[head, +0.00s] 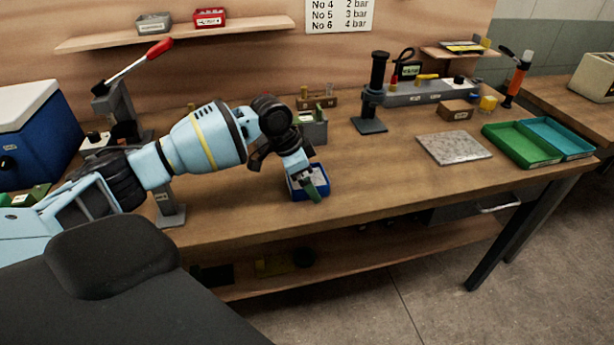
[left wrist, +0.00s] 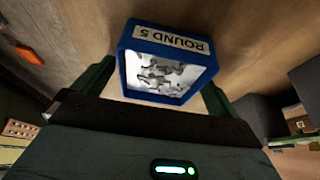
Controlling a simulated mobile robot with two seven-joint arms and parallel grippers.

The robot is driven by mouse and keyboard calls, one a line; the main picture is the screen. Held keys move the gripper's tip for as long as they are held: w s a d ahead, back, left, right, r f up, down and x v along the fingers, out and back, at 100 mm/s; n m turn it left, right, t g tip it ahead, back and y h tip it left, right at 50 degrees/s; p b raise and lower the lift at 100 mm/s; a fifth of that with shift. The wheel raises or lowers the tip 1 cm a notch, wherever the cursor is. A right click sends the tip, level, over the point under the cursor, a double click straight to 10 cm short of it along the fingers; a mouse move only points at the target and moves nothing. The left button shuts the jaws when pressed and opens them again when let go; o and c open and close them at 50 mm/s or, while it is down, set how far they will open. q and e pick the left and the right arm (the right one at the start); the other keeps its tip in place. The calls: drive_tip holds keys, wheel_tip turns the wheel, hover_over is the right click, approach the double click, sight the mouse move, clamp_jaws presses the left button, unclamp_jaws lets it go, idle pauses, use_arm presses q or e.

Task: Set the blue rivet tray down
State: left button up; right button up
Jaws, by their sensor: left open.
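The blue rivet tray (head: 325,184) is on the wooden bench (head: 380,185), near its front edge. In the left wrist view the tray (left wrist: 128,48) holds several silvery rivets and bears a label reading ROUND 5 (left wrist: 176,42). My left gripper (head: 306,186) reaches down over the tray from the left. Its dark green fingers are open, one on each side of the tray, in the left wrist view (left wrist: 155,88). I cannot tell whether they touch its walls. Part of the tray is hidden by the gripper in the head view. My right gripper is not in view.
A grey bin (head: 313,131) stands close behind the gripper. A black stand (head: 372,123), a grey slab (head: 453,148) and green (head: 518,146) and teal (head: 560,138) trays stand farther right. A lever tool (head: 120,100) and a blue cooler (head: 35,135) are at left. Bench right of the tray is clear.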

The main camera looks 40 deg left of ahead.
use_arm(q)
drive_tip(key=p+v, duration=0.1)
drive_tip(key=v, duration=1.1)
drive_tip(key=shift+d+r, duration=0.1)
drive_tip(key=shift+r, duration=0.05)
